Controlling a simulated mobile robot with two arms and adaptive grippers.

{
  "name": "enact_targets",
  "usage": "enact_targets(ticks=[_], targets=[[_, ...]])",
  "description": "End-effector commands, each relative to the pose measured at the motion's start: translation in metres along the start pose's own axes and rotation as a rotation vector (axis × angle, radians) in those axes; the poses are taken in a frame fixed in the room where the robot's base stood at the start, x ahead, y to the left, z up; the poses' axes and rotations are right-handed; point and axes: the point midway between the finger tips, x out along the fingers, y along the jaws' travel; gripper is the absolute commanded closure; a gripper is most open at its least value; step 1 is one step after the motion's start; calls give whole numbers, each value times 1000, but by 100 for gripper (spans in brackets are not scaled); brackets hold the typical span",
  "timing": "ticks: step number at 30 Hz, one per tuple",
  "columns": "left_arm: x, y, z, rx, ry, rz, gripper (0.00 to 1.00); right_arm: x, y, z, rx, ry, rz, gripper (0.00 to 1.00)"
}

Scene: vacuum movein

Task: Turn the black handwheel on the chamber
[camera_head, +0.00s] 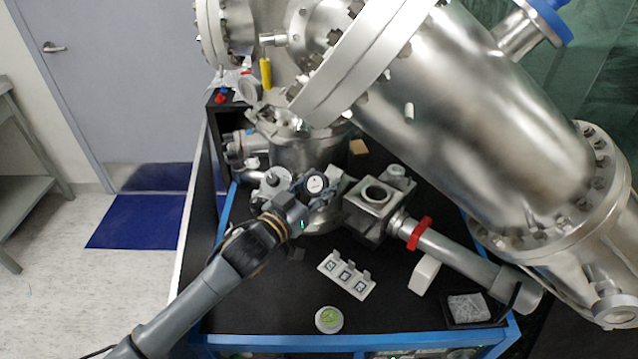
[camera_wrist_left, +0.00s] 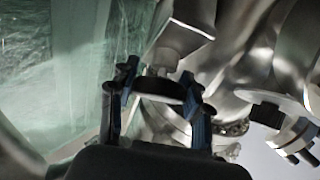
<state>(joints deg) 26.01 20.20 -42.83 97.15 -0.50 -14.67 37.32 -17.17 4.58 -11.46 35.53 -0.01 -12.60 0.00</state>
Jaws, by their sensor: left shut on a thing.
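The black handwheel (camera_head: 315,184) is a small dark round knob on the front of the upright silver chamber (camera_head: 298,156), near the middle of the head view. My left gripper (camera_head: 317,188) reaches up to it from the lower left and is shut on it. In the left wrist view, the handwheel (camera_wrist_left: 162,89) is a dark disc held between the two fingers of the left gripper (camera_wrist_left: 160,96), one at each side of its rim. The left gripper's fingers partly hide the chamber wall behind. My right gripper is not in view.
A large silver cylinder (camera_head: 480,110) slants over the right side. A square metal block (camera_head: 371,209) with a round opening stands just right of my gripper. A white marker plate (camera_head: 346,275) and a round green-topped item (camera_head: 328,319) lie on the black tabletop (camera_head: 270,300).

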Motion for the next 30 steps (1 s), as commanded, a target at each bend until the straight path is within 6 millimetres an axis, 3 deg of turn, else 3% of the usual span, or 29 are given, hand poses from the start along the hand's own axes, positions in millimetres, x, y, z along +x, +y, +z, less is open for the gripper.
enact_targets(ticks=[30], targets=[[0,0,-2,437,-1,436,83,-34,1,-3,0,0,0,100]])
